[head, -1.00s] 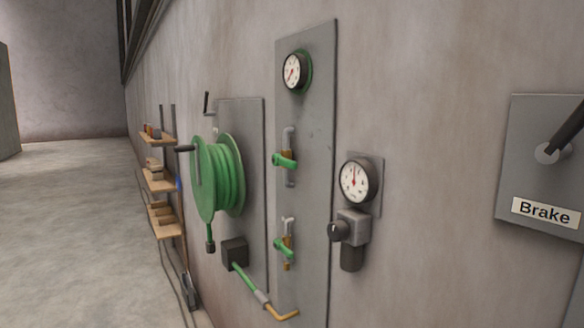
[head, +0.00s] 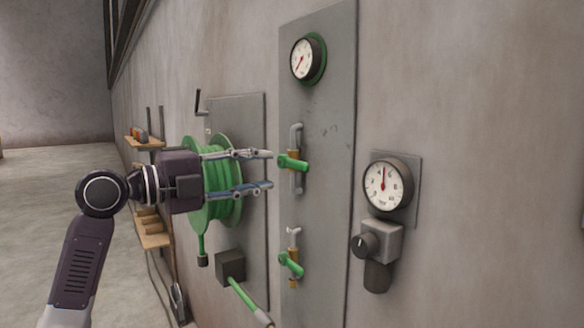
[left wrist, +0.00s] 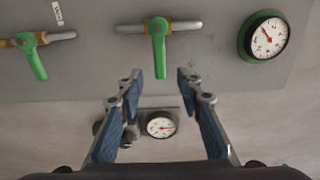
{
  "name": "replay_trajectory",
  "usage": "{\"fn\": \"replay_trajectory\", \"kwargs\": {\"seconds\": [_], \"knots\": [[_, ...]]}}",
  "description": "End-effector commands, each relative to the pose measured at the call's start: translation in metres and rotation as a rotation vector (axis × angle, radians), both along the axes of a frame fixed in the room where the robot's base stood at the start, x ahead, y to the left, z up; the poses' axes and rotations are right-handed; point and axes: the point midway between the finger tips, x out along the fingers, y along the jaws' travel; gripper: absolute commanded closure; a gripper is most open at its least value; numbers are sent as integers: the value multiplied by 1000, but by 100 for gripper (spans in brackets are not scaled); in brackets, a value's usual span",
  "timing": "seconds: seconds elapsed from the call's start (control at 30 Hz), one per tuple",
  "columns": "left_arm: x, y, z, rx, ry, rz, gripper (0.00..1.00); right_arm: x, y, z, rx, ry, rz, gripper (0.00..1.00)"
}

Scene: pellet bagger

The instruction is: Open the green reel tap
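The panel carries two green-handled taps; I cannot tell which one the task names. The upper tap (head: 293,162) sits on a vertical pipe, its lever lying across the pipe. It also shows in the left wrist view (left wrist: 158,45). The lower tap (head: 291,264) also shows in the left wrist view (left wrist: 33,58), its lever across the pipe at a slant. My left gripper (head: 268,171) is open, in front of the green hose reel (head: 222,190) in the head view. In the left wrist view its fingertips (left wrist: 159,78) are spread either side of the upper lever's end; contact is unclear. My right gripper is out of view.
A green-rimmed gauge (head: 308,59) is above the upper tap on the grey panel (head: 322,115). A second gauge (head: 389,185) with a knob (head: 366,244) stands out from the wall at right. Small shelves (head: 153,240) hang behind my arm.

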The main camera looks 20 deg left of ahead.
Motion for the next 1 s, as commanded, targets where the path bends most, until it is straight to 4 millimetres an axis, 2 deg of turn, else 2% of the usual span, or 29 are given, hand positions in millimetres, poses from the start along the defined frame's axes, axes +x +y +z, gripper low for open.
{"fn": "replay_trajectory", "kwargs": {"seconds": [0.2, 0.4, 0.77, 1.0], "knots": [[29, -23, 4, -6, 5, -3, 67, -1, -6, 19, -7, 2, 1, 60], [50, -38, 2, -7, 6, -1, 67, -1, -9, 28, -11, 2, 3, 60], [56, -42, -1, -4, 4, 2, 67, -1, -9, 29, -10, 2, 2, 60], [56, -42, -1, -5, 5, 2, 91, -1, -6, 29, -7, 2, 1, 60]]}}
